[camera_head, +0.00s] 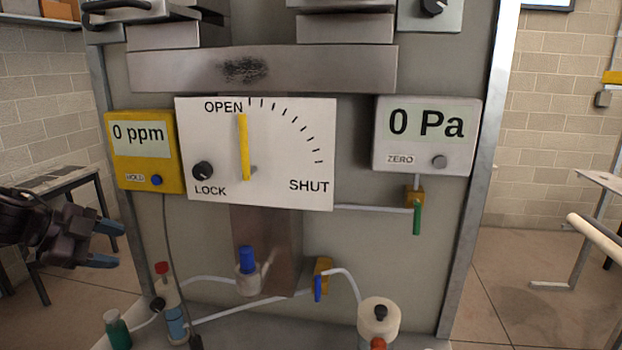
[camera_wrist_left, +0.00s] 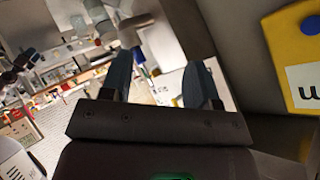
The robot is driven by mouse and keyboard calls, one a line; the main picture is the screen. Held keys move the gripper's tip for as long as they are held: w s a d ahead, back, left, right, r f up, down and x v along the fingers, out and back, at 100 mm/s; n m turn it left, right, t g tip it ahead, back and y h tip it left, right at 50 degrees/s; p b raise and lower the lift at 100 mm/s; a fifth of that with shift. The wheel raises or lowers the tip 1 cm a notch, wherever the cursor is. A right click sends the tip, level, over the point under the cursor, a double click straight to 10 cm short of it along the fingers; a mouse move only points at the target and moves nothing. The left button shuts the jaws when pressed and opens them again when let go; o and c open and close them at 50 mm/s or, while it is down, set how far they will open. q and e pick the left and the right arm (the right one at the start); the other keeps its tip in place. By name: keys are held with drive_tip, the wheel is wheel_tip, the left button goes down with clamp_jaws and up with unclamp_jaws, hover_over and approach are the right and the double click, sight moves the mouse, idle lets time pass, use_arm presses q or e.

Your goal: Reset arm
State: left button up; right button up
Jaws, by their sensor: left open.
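My left gripper (camera_head: 108,245) is at the left edge of the head view, left of the panel and below the level of the yellow meter. Its fingers are apart and nothing shows between them. In the left wrist view the two fingers (camera_wrist_left: 162,85) also stand apart and empty. A corner of the yellow meter (camera_wrist_left: 292,60) shows at the right of that view, beside the gripper and apart from it. My right gripper is not in the head view.
The panel holds the yellow "0 ppm" meter (camera_head: 140,180), an OPEN/SHUT dial plate (camera_head: 285,150) with its yellow pointer (camera_head: 243,146) upright near OPEN, and a "0 Pa" gauge (camera_head: 425,140). A dark table (camera_head: 60,185) is behind my left gripper.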

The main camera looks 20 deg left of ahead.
use_arm(q)
drive_tip(key=w+d+f+t, duration=0.1)
drive_tip(key=d+f+t, duration=0.1)
drive_tip(key=d+f, duration=0.65)
drive_tip(key=w+d+f+t, duration=0.1)
drive_tip(key=w+d+f, duration=0.15)
drive_tip(key=f, duration=1.05)
drive_tip(key=s+d+f+n+y, duration=0.2)
drive_tip(key=s+d+f+n, duration=0.3)
drive_tip(key=s+f+n, duration=0.2)
drive_tip(key=s+d+f+n+y, duration=0.3)
drive_tip(key=s+d+f+n, duration=0.3)
drive_tip(key=s+f, duration=0.3)
drive_tip(key=shift+s+f+n+g, duration=0.15)
drive_tip(key=shift+f+n+g, duration=0.2)
drive_tip(key=shift+n, duration=0.15)
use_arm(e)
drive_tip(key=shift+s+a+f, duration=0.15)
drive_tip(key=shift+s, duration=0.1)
use_arm(q)
drive_tip(key=shift+d, duration=0.15)
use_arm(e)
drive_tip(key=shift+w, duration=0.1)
